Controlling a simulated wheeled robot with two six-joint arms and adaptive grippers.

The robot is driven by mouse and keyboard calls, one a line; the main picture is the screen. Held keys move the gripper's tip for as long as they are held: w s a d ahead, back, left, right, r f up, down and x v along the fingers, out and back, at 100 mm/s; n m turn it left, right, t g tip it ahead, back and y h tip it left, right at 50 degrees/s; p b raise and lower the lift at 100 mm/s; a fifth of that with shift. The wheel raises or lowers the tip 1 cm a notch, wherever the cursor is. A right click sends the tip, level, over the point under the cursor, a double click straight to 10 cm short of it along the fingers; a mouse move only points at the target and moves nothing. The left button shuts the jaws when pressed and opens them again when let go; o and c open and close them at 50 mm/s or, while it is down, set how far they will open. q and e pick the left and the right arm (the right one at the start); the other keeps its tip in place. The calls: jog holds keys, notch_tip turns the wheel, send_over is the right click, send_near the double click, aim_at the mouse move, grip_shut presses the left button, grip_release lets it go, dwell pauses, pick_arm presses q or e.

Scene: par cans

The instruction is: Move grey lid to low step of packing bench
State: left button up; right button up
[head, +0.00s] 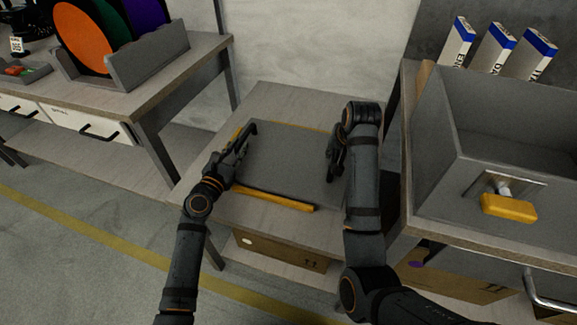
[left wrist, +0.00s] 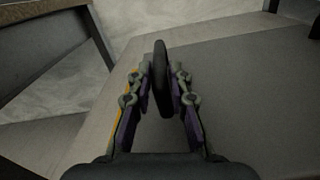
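The grey lid (head: 285,160) lies flat across the low wooden surface in the middle of the head view, between two benches. A dark handle stands up at its left end, and it shows upright in the left wrist view (left wrist: 161,78). My left gripper (head: 241,148) is at this handle, its open fingers (left wrist: 163,72) on either side with small gaps showing. My right gripper (head: 334,158) is over the lid's right end, pointing down. Its fingers are partly hidden by its own arm, so its grip and any right handle cannot be made out.
A yellow strip (head: 270,200) runs along the lid's front edge. A cardboard box (head: 280,248) sits below. The left bench (head: 150,95) holds coloured discs in a rack.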

pick_arm(q)
jog(key=o, duration=0.3)
jog(key=shift+r, duration=0.1)
pick_arm(e)
jog(key=o, duration=0.3)
jog(key=shift+r, duration=0.15)
pick_arm(q)
jog(key=shift+s, duration=0.1)
jog(key=v, duration=1.2)
pick_arm(e)
notch_tip(320, 180, up, 10)
